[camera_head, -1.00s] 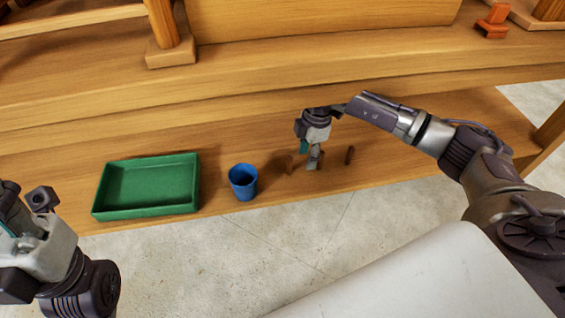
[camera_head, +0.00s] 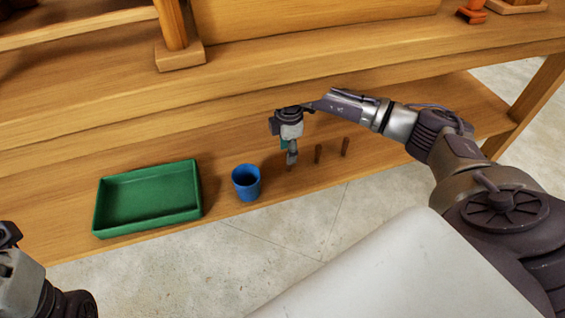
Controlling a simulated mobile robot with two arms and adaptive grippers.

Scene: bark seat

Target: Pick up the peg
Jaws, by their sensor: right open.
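Two small brown upright pegs stand on the lower wooden shelf right of the blue cup, a left one (camera_head: 318,153) and a right one (camera_head: 345,147). A third peg (camera_head: 290,169) barely shows below my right gripper (camera_head: 291,158), mostly hidden by it. My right gripper points down over this leftmost peg. It is open, and I cannot tell whether its fingers are around the peg or just above it. My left gripper (camera_head: 8,240) is at the left edge, partly cut off, and its jaws are unclear.
A blue cup (camera_head: 246,184) stands left of the pegs, close to my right gripper. A green tray (camera_head: 150,228), empty, lies farther left on the shelf (camera_head: 225,208). A thick upper wooden ledge (camera_head: 330,62) runs behind and above. An orange object (camera_head: 472,15) sits at the top right.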

